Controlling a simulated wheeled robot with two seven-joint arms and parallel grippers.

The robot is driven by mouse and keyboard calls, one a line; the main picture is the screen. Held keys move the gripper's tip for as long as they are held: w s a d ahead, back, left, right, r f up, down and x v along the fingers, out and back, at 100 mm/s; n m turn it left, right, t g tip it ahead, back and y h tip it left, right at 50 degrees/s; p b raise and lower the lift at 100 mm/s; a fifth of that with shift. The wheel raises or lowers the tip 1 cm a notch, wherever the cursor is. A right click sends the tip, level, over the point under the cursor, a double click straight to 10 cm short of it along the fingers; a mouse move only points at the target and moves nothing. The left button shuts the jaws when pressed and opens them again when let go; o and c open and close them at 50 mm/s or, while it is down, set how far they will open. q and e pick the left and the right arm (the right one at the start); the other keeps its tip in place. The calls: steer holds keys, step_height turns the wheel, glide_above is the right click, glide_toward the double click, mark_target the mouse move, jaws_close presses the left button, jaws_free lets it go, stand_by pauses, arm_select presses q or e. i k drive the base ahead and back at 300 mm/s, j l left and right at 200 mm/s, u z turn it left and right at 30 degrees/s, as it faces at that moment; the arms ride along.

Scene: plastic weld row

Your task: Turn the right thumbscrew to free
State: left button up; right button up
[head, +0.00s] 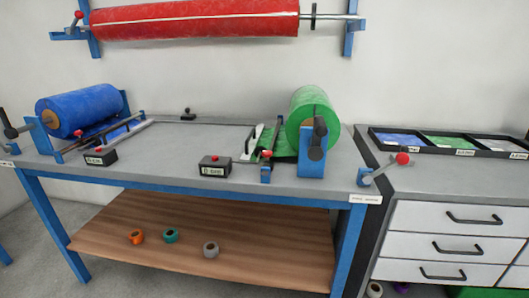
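No label marks a thumbscrew, so I cannot tell which part is the right thumbscrew. A red ball knob (403,158) sits on a blue bracket (367,178) at the workbench's right end. A dark knobbed part (318,139) stands on the blue stand (312,165) of the green roll (305,108). Another dark knobbed part (9,125) is by the stand of the blue roll (80,108) at the far left. A small red knob (267,153) tops a bar in front of the green roll. Neither of my grippers is in view.
The grey workbench top (190,137) is clear in the middle. Black boxes (100,157) and (215,167) stand near its front. A red roll (195,18) hangs on the wall. A divided tray (450,142) lies on the drawer unit (450,215). Tape rolls lie on the wooden shelf (200,225).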

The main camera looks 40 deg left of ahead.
mark_target(267, 153)
steer(key=k+j+z, duration=0.15)
steer(key=j, duration=0.25)
steer(key=k+j+z, duration=0.1)
steer(key=j, duration=0.3)
steer(key=k+j+z, duration=0.15)
steer(key=j, duration=0.25)
steer(key=k+j+z, duration=0.15)
steer(key=j, duration=0.2)
